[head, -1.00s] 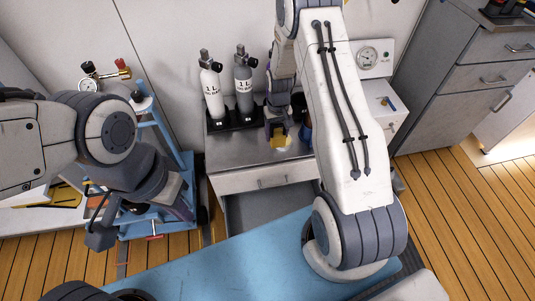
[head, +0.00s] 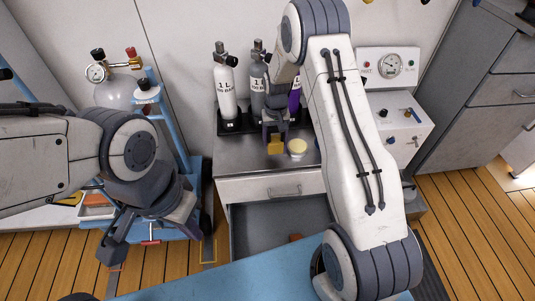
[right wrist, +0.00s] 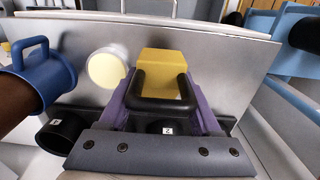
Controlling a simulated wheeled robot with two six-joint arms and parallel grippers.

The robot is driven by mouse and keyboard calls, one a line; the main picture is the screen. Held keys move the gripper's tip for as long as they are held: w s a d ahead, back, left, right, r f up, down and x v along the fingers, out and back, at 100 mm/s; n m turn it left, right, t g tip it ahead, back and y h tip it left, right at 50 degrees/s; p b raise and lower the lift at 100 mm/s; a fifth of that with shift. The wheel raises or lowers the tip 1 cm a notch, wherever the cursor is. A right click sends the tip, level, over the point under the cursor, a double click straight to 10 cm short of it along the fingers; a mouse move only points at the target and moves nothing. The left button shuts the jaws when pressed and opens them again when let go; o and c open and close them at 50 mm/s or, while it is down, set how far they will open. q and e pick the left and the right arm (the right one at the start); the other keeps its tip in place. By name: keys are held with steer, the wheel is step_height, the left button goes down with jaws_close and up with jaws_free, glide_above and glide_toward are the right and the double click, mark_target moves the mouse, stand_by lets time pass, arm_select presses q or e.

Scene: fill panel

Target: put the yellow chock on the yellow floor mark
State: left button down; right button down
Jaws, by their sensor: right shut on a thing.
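My right gripper (head: 276,133) is shut on the yellow chock (head: 277,146), over the steel cabinet top. In the right wrist view, the yellow chock (right wrist: 162,68) sits between the purple fingers, behind a black handle-like loop. I cannot tell if the chock touches the top. A thin yellow outline on the floor (head: 208,250), left of the cabinet, looks like the yellow floor mark; it is partly hidden. My left gripper (head: 112,250) hangs empty-looking at the left near the blue trolley; its jaw opening is unclear.
A pale yellow round tub (head: 297,147) stands right beside the chock. Bottles (head: 226,85) stand in a black rack behind. The cabinet's lower drawer (head: 265,225) is open. A blue trolley (head: 195,190) with a gas cylinder stands left. A blue mug (right wrist: 45,65) shows in the wrist view.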

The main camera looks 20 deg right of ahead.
steer(key=a+f, duration=0.1)
steer(key=a, duration=0.1)
steer(key=shift+w+a+f, duration=0.1)
steer(key=shift+a+f, duration=0.25)
steer(key=shift+a, duration=0.05)
steer(key=shift+f+b, duration=0.8)
steer(key=shift+f, duration=1.15)
steer(key=shift+f, duration=0.1)
steer(key=shift+c, duration=0.4)
jaws_free()
steer(key=shift+f, duration=0.1)
